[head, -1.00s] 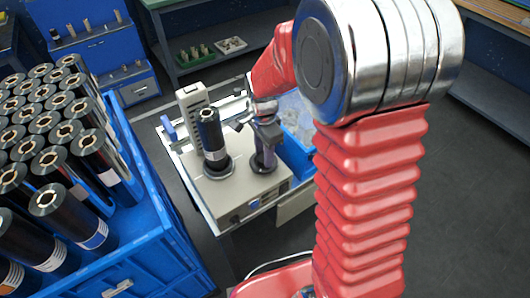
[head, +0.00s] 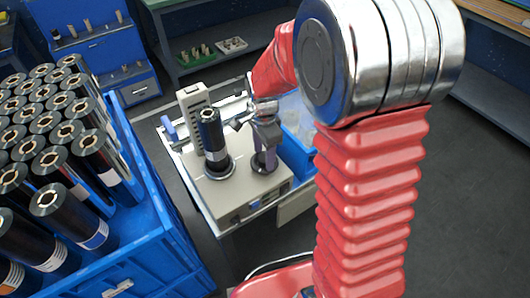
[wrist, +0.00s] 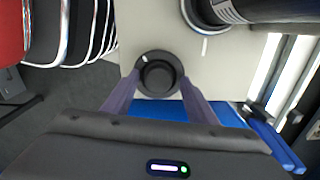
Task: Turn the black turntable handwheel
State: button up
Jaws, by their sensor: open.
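The black turntable handwheel (wrist: 158,75) is a round dark knob with a raised centre and a small white mark at its upper left in the wrist view. It sits on the pale top of the wrapper machine (head: 228,197). My gripper (wrist: 160,80) is open, its two purple fingers on either side of the handwheel's lower part. I cannot tell whether they touch it. In the head view my gripper (head: 265,150) points down at the machine's right side, largely hiding the handwheel.
A black roll (head: 212,135) stands on the machine just left of my gripper. A blue crate (head: 165,250) of several black rolls is at the left. A blue bin (head: 297,155) lies right of the machine. Open floor is at the right.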

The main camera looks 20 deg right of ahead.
aim_at(264, 157)
jog(key=shift+r, duration=0.1)
notch_tip(264, 157, up, 14)
jog(key=shift+f, duration=0.25)
dwell(0.4)
jog(key=s+r+n+t, duration=0.2)
jog(key=s+r+n, duration=0.1)
jog(key=s+n, duration=0.5)
jog(key=s+r+n+t, duration=0.3)
jog(key=s+n, duration=0.4)
jog(key=s, duration=0.4)
jog(key=shift+d+r+n+t, duration=0.3)
jog(key=shift+d+r+n, duration=0.05)
jog(key=shift+n, duration=0.05)
jog(key=shift+c, duration=0.4)
